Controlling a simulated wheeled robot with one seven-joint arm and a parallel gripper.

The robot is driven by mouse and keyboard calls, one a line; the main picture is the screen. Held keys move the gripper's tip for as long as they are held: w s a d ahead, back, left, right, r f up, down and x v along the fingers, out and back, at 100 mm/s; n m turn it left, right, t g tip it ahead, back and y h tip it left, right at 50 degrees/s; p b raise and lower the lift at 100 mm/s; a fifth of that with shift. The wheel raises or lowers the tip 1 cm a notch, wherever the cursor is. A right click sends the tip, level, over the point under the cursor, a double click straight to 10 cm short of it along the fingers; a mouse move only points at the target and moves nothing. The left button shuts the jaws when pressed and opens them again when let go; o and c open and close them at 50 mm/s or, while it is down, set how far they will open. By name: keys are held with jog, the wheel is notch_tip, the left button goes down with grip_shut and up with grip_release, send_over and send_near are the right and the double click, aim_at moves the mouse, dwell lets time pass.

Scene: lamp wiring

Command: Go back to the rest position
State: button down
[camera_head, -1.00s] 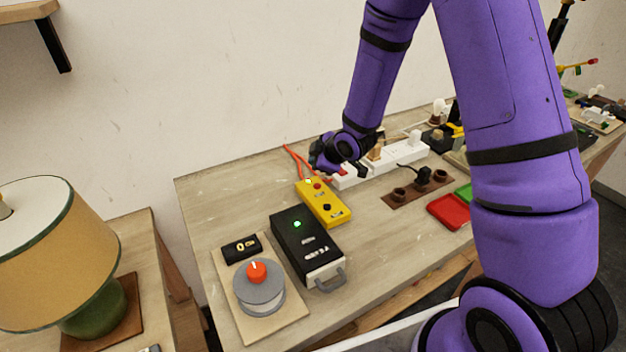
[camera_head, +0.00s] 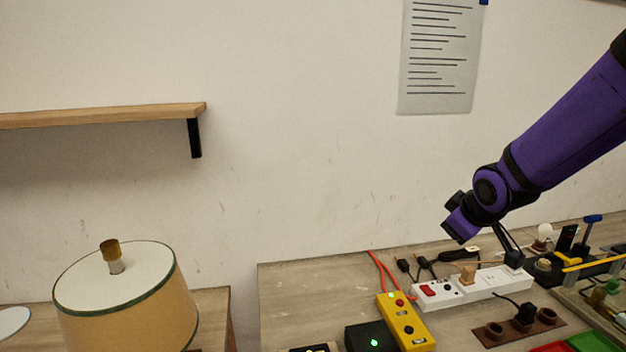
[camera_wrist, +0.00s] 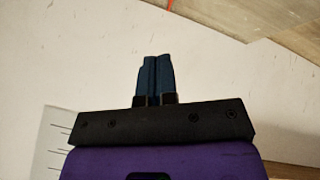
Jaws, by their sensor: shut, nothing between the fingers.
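My gripper (camera_head: 456,233) is shut and empty in the head view, raised above the back of the workbench near the wall. In the wrist view its two dark fingers (camera_wrist: 154,78) lie together with nothing between them, against the pale wall. Below it on the bench is a white power strip (camera_head: 470,289) with a red switch and plugs in it. My purple arm reaches in from the right edge.
A yellow box (camera_head: 405,322) with a lit lamp and a black box (camera_head: 371,338) with a green light stand at the front. A lamp (camera_head: 128,310) is at lower left, under a wall shelf (camera_head: 100,115). A brown socket board (camera_head: 517,328) lies right. The air before the wall is clear.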

jog(key=s+r+m+g, duration=0.1)
jog(key=s+r, duration=0.3)
jog(key=s, duration=0.4)
jog(key=s+r+m, duration=0.4)
jog(key=s, duration=0.5)
jog(key=s+d+r+m+g, duration=0.1)
jog(key=s+r+m, duration=0.1)
jog(key=s, duration=0.7)
jog(key=shift+r+g, duration=0.3)
jog(key=shift+r, duration=0.6)
